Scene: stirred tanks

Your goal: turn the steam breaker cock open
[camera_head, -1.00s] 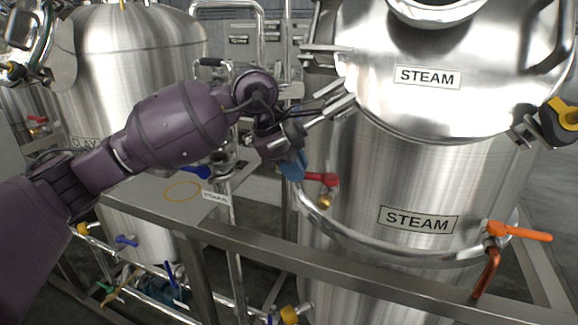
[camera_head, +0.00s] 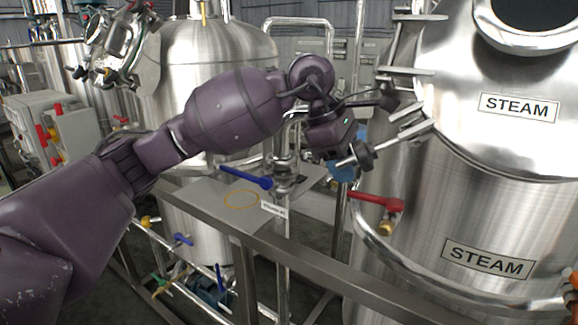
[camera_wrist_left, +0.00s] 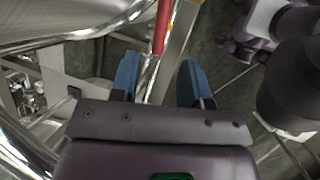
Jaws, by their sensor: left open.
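A red lever handle (camera_head: 376,201) on a small brass-ended valve sits at the side of the large steel tank marked STEAM (camera_head: 490,262). It points left, and its red shaft also shows ahead of the fingers in the left wrist view (camera_wrist_left: 162,28). A blue lever (camera_head: 246,177) is on pipework left of it, above a small label (camera_head: 273,209) too small to read surely. I cannot tell which lever is the breaker cock. My left gripper (camera_head: 345,168) is open and empty, just above and left of the red handle's end. Its blue fingers (camera_wrist_left: 158,82) are apart. My right gripper is not in view.
A steel rail (camera_head: 330,270) crosses in front of the tank. A steel shelf (camera_head: 215,200) bears a yellow ring mark. Another tank (camera_head: 220,60) stands behind my left arm. An orange handle (camera_head: 573,278) shows at the right edge.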

